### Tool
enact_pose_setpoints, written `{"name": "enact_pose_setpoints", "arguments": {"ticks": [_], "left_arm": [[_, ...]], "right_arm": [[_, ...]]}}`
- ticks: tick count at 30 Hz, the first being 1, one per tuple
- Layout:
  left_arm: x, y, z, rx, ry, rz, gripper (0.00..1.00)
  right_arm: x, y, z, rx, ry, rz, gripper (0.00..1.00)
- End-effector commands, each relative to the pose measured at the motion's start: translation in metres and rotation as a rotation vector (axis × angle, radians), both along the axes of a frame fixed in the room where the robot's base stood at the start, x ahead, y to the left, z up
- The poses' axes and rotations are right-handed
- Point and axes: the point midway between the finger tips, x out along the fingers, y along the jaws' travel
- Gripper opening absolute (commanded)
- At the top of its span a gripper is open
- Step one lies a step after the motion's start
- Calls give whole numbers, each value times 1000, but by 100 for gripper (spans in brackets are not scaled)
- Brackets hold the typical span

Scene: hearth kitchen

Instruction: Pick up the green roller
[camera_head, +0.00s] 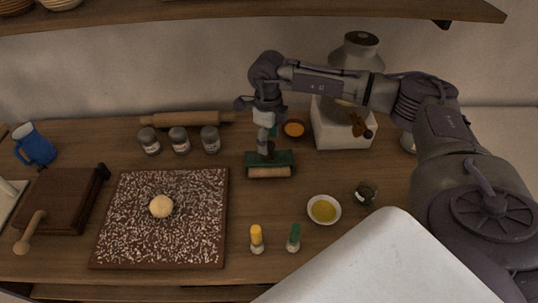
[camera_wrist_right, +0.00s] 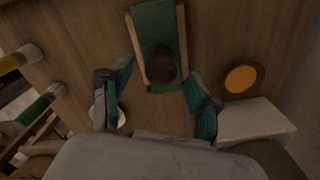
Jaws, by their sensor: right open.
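The green roller (camera_head: 270,158) lies on the wooden counter right of the middle, a green block with a pale wooden roll along its front side. In the wrist view the green roller (camera_wrist_right: 155,25) shows at the top centre, with a dark round knob standing on it. My right gripper (camera_head: 266,140) is above the roller, pointing down. In the wrist view the right gripper (camera_wrist_right: 158,72) has its two teal-padded fingers spread, one on either side of the knob, with nothing clearly held. Contact with the knob cannot be told. My left gripper is not in view.
A speckled board (camera_head: 200,235) with a dough ball (camera_head: 161,207) lies to the left.

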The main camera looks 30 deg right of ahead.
Motion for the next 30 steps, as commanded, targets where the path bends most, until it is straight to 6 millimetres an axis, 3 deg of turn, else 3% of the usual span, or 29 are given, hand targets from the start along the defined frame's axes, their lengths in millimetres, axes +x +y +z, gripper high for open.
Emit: {"name": "enact_pose_setpoints", "arguments": {"ticks": [6,12,19,30], "left_arm": [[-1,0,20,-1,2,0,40],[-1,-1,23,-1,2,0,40],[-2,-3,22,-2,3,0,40],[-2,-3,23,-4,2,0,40]], "right_arm": [[-1,-2,-25,0,6,0,62],[0,-3,-50,2,3,1,62],[0,-3,-52,2,1,1,62],[0,-3,-51,1,1,1,2]]}}
